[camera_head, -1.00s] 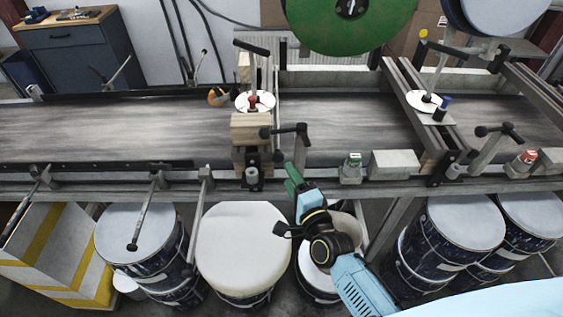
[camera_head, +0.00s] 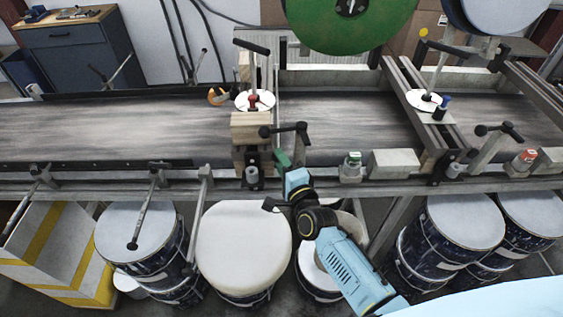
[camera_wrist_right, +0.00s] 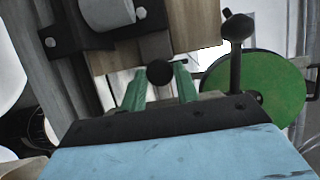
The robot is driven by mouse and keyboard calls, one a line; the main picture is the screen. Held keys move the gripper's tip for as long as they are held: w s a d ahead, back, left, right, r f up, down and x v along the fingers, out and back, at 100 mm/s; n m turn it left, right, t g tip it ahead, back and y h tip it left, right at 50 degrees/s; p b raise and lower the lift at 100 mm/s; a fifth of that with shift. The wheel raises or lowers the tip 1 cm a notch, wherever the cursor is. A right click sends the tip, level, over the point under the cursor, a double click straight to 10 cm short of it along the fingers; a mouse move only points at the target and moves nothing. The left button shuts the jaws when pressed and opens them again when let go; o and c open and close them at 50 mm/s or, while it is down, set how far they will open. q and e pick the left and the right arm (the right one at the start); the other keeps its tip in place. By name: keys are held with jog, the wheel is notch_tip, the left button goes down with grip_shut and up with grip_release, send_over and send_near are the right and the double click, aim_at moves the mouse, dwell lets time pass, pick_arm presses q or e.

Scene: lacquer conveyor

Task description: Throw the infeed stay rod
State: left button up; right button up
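My right gripper (camera_head: 281,158) is at the near edge of the conveyor, just below a black ball-ended lever (camera_head: 285,130) beside the wooden block stack. In the right wrist view its green fingers (camera_wrist_right: 160,88) are apart, with a black ball (camera_wrist_right: 160,73) showing between their tips. I cannot tell whether they touch it. A second black knob on a stem (camera_wrist_right: 237,40) stands to the right of the fingers. Rods with black ends also hang on the near rail at the left (camera_head: 145,205). Which part is the infeed stay rod is not marked. My left gripper is out of view.
The conveyor belt (camera_head: 100,132) runs across the view, bare at the left. Wooden blocks (camera_head: 252,130) stand left of my gripper. A grey block (camera_head: 395,163) sits on the rail to the right. Several drums (camera_head: 243,245) stand below. A green disc (camera_head: 350,15) is behind.

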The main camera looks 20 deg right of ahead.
grip_shut()
jog(key=s+p, duration=0.1)
jog(key=s, duration=0.1)
jog(key=s+a, duration=0.1)
jog(key=s, duration=0.1)
jog(key=shift+a+f+p, duration=0.1)
jog(key=shift+p, duration=0.25)
jog(key=shift+o, duration=2.1)
grip_release()
jog(key=shift+s, duration=0.1)
jog(key=shift+o, duration=1.4)
jog(key=shift+s, duration=0.15)
jog(key=s+d+b, duration=0.1)
jog(key=s, duration=1.2)
jog(key=shift+d, duration=0.25)
